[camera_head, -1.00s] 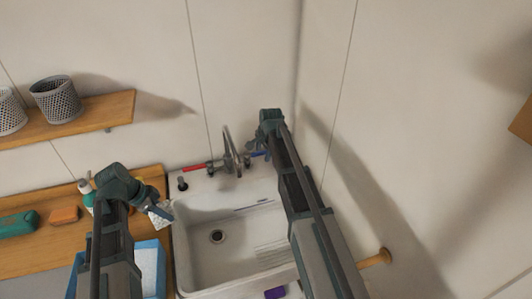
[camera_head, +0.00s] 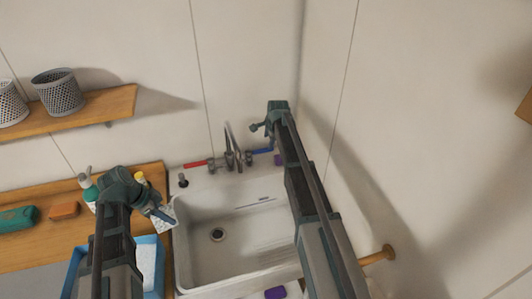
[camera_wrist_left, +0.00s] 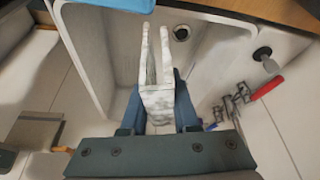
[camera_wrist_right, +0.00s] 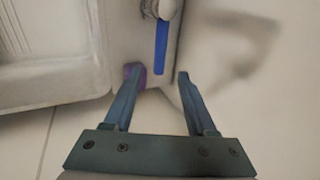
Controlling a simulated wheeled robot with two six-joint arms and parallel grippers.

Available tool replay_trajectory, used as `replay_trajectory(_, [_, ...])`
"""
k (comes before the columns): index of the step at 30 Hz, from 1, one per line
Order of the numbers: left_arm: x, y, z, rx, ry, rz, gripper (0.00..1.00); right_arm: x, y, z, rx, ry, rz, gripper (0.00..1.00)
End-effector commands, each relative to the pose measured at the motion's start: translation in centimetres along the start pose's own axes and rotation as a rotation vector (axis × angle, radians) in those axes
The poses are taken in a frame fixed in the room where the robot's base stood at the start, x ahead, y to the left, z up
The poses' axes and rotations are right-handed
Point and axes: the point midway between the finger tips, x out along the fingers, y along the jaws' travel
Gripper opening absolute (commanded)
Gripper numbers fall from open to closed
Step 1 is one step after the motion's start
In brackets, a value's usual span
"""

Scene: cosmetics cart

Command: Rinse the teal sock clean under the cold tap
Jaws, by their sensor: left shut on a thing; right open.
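My left gripper (camera_head: 163,213) is shut on a whitish, mottled cloth (camera_head: 163,224), held near the sink's left edge. In the left wrist view the cloth (camera_wrist_left: 157,95) shows two strips beyond the fingers (camera_wrist_left: 160,108); no teal shows on it. The tap (camera_head: 232,145) stands at the back of the white sink (camera_head: 200,272); I see no water from it. Its blue lever (camera_head: 264,151) points right. My right gripper (camera_head: 262,126) is open and empty above that lever. In the right wrist view the blue lever (camera_wrist_right: 161,47) lies beyond the open fingers (camera_wrist_right: 156,78), apart from them.
A red lever (camera_head: 195,164) points left. A teal object (camera_head: 17,219), an orange block (camera_head: 64,211) and bottles (camera_head: 88,187) stand on the wooden counter. A blue tub (camera_head: 159,268) is left of the sink. Purple items (camera_head: 275,293) lie at the sink's front and behind the tap's right side.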

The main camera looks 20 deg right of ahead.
Motion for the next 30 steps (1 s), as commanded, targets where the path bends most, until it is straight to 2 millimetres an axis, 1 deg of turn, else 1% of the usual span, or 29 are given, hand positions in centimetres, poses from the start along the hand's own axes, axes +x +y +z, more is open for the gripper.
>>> replay_trajectory(1, [1.4, 0.0, 0.6, 0.0, 0.0, 0.0, 0.0, 1.5, 0.2, 0.0, 0.0, 0.0, 0.0, 0.57])
replay_trajectory(3, [2.3, 0.0, 0.9, 0.0, 0.0, 0.0, 0.0, 2.6, 0.2, 0.0, -0.001, 0.0, 0.0, 0.57])
replay_trajectory(12, [6.0, 0.0, 2.5, 0.0, 0.0, 0.0, 0.0, 7.1, 0.1, 0.0, -0.001, 0.0, 0.0, 0.57])
replay_trajectory(15, [6.7, 0.0, 2.8, 0.0, 0.0, 0.0, 0.0, 8.0, 0.1, 0.0, -0.001, 0.0, 0.0, 0.57])
replay_trajectory(18, [7.0, 0.0, 2.9, 0.0, 0.0, 0.0, 0.0, 8.4, 0.1, 0.0, -0.001, 0.0, 0.0, 0.57])
replay_trajectory(26, [7.0, 0.0, 2.9, 0.0, 0.0, 0.0, 0.0, 8.4, 0.0, 0.0, -0.001, 0.0, 0.0, 0.57])
replay_trajectory(27, [7.0, 0.0, 2.9, 0.0, 0.0, 0.0, 0.0, 8.4, 0.0, 0.0, -0.001, 0.0, 0.0, 0.55])
replay_trajectory(29, [7.0, 0.0, 2.9, 0.0, 0.0, 0.0, 0.0, 8.4, 0.0, 0.0, -0.001, 0.0, 0.0, 0.44])
replay_trajectory(30, [7.0, 0.0, 2.9, 0.0, 0.0, 0.0, 0.0, 8.4, 0.0, 0.0, -0.001, 0.0, 0.0, 0.37])
